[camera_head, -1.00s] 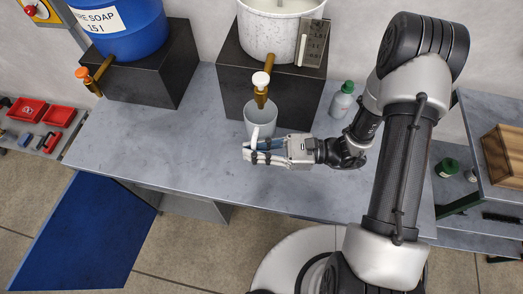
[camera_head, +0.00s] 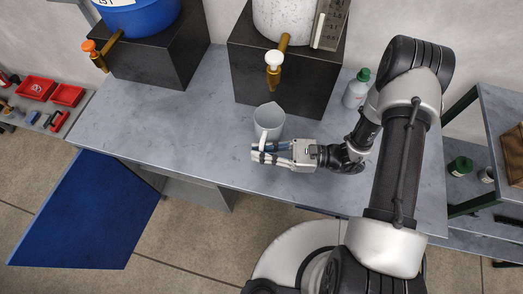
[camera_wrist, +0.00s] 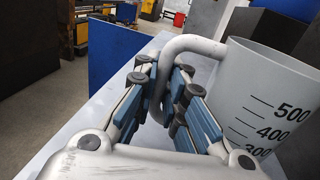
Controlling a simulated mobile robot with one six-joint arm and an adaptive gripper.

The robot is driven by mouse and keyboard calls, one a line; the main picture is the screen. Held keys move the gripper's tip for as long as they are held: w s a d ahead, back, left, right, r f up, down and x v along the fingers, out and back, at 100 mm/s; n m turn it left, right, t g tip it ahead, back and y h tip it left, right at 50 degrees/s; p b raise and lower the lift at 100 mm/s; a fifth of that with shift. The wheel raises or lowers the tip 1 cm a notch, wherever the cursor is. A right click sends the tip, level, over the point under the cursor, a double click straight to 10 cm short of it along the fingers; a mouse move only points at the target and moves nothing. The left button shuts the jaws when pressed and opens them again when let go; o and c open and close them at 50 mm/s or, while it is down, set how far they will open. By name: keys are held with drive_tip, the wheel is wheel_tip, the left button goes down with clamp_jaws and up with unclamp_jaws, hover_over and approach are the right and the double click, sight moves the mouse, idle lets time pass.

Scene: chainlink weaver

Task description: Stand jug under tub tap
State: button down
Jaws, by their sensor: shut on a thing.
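The grey jug (camera_head: 274,122) stands or hovers upright over the bench, in front of the black block under the white tub (camera_head: 282,18). The tub tap (camera_head: 273,74) is brass with a white knob; its spout shows above and behind the jug's rim in the head view. My gripper (camera_head: 258,154) is shut on the jug's handle, which faces me. In the wrist view my fingers (camera_wrist: 166,92) close around the handle (camera_wrist: 190,43); the jug's wall (camera_wrist: 258,88) carries 300, 400 and 500 marks. The jug's base is hidden, so I cannot tell whether it touches the bench.
A blue soap tub (camera_head: 138,14) with an orange-knobbed tap stands on another black block (camera_head: 160,55) at left. A white bottle with a green cap (camera_head: 357,90) stands right of the jug. The bench (camera_head: 170,125) is clear to the jug's left. A blue panel (camera_head: 85,210) hangs below.

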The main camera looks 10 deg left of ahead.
drive_tip(key=shift+f, duration=0.2)
drive_tip(key=c, duration=1.7)
unclamp_jaws()
drive_tip(key=shift+o, duration=0.2)
drive_tip(key=shift+r, duration=0.2)
drive_tip(key=shift+w+d, duration=0.1)
drive_tip(key=shift+d, duration=0.2)
drive_tip(key=d, duration=0.3)
drive_tip(key=d+p, duration=0.1)
drive_tip(key=d, duration=0.3)
drive_tip(key=w+d, duration=0.1)
drive_tip(key=d, duration=0.3)
drive_tip(key=shift+d, duration=0.2)
